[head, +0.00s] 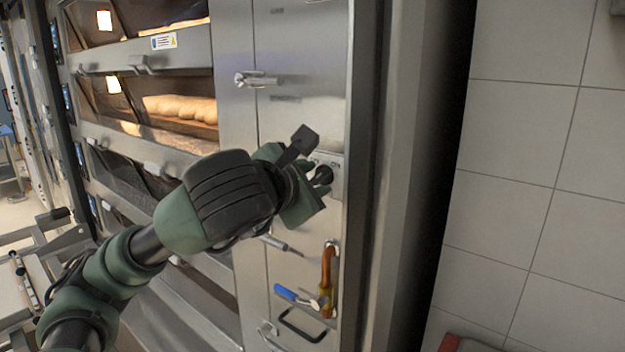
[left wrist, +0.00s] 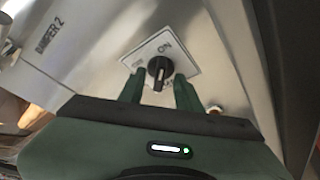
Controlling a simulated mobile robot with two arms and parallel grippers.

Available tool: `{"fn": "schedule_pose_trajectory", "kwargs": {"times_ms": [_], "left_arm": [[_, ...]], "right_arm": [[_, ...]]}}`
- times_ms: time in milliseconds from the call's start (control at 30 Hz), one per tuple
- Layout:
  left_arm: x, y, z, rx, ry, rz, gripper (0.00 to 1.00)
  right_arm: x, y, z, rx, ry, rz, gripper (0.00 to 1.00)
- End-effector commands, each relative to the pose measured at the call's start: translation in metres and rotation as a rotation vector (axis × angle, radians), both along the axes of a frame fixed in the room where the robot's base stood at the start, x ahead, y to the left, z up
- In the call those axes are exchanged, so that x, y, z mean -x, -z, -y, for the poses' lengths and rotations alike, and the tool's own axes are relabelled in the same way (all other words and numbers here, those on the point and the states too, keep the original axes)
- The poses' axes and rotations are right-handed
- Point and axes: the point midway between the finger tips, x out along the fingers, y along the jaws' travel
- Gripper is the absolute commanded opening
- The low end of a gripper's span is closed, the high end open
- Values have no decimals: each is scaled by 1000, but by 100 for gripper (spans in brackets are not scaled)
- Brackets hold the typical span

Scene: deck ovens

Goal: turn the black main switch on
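The black main switch (head: 322,175) is a rotary knob on a pale plate on the oven's steel side panel. In the left wrist view the knob (left wrist: 160,69) stands roughly upright in the picture, below the word ON; a second label at the plate's left is hard to read. I cannot tell surely which label it points to. My left gripper (head: 308,180) is at the switch. In the left wrist view its two green fingers (left wrist: 159,92) are apart, one each side of the knob, with gaps visible. My right gripper is not in view.
Below the switch are an orange-brown pipe (head: 328,268), a blue-handled valve (head: 297,297) and a black handle (head: 303,325). A metal latch (head: 256,79) sits above. Deck ovens with bread (head: 182,108) stand left; a tiled wall (head: 540,170) is right.

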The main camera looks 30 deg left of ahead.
Motion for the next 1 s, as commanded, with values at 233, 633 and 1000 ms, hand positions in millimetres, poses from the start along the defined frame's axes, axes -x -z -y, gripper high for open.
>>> {"fn": "schedule_pose_trajectory", "kwargs": {"times_ms": [233,633,1000], "left_arm": [[25,-7,6,-1,2,7,34],[72,-20,16,-1,1,2,34],[73,-21,16,-1,0,0,34]], "right_arm": [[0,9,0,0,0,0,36],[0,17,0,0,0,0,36],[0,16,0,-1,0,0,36]]}}
